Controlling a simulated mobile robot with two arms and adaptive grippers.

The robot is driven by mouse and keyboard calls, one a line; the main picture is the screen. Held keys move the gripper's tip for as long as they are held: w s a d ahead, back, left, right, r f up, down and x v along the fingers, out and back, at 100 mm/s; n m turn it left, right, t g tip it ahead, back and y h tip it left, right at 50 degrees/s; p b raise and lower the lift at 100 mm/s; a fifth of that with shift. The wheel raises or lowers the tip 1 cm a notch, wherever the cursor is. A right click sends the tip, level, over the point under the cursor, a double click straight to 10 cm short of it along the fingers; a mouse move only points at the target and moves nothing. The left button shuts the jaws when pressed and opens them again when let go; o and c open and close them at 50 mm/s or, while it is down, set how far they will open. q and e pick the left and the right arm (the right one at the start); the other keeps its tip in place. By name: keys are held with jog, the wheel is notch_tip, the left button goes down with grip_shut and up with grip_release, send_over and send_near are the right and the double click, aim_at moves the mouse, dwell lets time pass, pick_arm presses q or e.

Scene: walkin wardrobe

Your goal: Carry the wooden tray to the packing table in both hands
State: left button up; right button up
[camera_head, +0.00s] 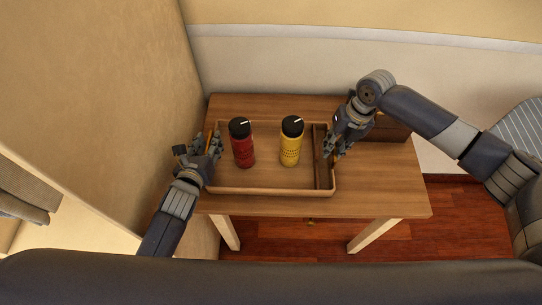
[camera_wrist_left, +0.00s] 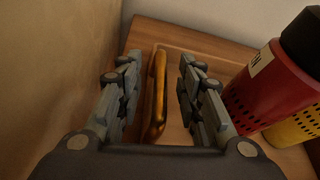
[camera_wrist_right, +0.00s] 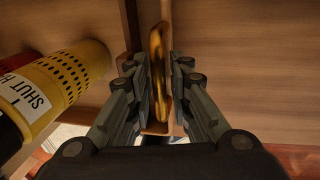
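The wooden tray (camera_head: 270,191) sits on a wooden table (camera_head: 380,190). A red bottle (camera_head: 242,148) and a yellow bottle (camera_head: 290,148), both with black caps, stand in it. My left gripper (camera_head: 214,146) is at the tray's left end. In the left wrist view its fingers are apart, with the brass handle (camera_wrist_left: 158,90) between them and gaps on both sides. My right gripper (camera_head: 328,148) is at the right end. In the right wrist view the other brass handle (camera_wrist_right: 157,70) lies between its fingers, close to them; contact is not clear.
A wooden box (camera_head: 388,128) stands on the table behind my right gripper. A beige wall (camera_head: 130,80) rises close on the left, and another wall (camera_head: 300,60) stands behind the table. The table's front right is bare. Red-brown wooden floor (camera_head: 290,240) shows below.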

pick_arm(q)
jog(key=shift+c, duration=0.6)
pick_arm(e)
jog(key=shift+c, duration=0.5)
